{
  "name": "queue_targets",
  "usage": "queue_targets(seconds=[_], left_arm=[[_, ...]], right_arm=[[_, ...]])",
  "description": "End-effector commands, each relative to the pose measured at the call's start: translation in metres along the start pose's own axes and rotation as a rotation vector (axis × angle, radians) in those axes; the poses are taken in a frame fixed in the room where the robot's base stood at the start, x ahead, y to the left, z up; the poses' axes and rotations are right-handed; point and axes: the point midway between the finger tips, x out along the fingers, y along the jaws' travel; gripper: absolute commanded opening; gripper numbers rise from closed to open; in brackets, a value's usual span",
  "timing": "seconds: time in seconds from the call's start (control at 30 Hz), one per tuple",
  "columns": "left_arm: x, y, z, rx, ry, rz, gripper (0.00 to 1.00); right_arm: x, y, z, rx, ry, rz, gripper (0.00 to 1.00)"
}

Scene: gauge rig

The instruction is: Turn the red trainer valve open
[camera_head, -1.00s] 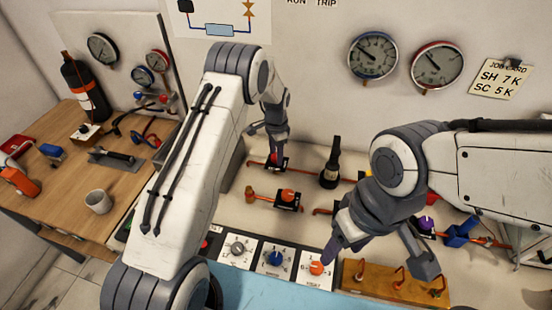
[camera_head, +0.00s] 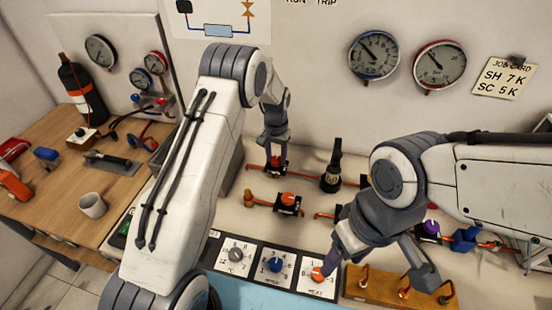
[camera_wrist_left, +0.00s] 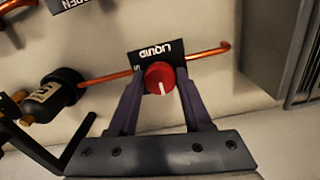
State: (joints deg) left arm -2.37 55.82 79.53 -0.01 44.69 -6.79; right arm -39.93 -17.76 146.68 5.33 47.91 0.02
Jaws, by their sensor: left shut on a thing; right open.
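The red valve knob (camera_wrist_left: 159,78), with a white line on its face, sits on a black block labelled LIQUID on a copper pipe. In the left wrist view my left gripper (camera_wrist_left: 160,88) has one finger on each side of the knob and is shut on it. In the head view my left gripper (camera_head: 276,160) reaches down to this valve at the back of the bench, mostly hiding the knob. My right gripper (camera_head: 375,275) is open and empty, low over the front panel, one finger by an orange dial (camera_head: 317,274).
A second valve with an orange knob (camera_head: 288,198) is in front of the left gripper. A dark bottle-shaped fitting (camera_head: 332,170) stands to its right. A wooden block with copper hooks (camera_head: 365,285) lies under my right gripper. A wooden side table (camera_head: 50,200) is at left.

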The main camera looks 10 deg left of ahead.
Motion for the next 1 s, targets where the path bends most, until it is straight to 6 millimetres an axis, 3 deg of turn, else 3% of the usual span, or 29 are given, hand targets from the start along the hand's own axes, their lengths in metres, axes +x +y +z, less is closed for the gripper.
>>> queue_targets(seconds=[0.53, 0.57, 0.6, 0.63, 1.0], left_arm=[[-0.0015, -0.0002, -0.0012, -0.024, 0.004, 0.000, 0.00], [-0.0015, -0.0002, -0.0012, -0.024, 0.004, 0.000, 0.61], [-0.0015, -0.0002, -0.0011, -0.024, 0.004, 0.000, 0.76], [-0.0014, -0.0002, -0.0011, -0.023, 0.004, 0.000, 0.80], [-0.0048, -0.0001, -0.0010, -0.022, 0.003, 0.000, 0.80]], right_arm=[[0.0006, 0.0000, 0.0000, 0.000, 0.000, 0.000, 0.61], [0.0006, 0.0000, 0.0000, 0.000, 0.000, 0.000, 0.61], [0.0006, 0.0000, 0.0000, 0.000, 0.000, 0.000, 0.61], [0.0006, 0.0000, 0.0000, 0.000, 0.000, 0.000, 0.61], [0.0026, 0.0002, 0.0001, 0.000, 0.000, 0.000, 0.61]])
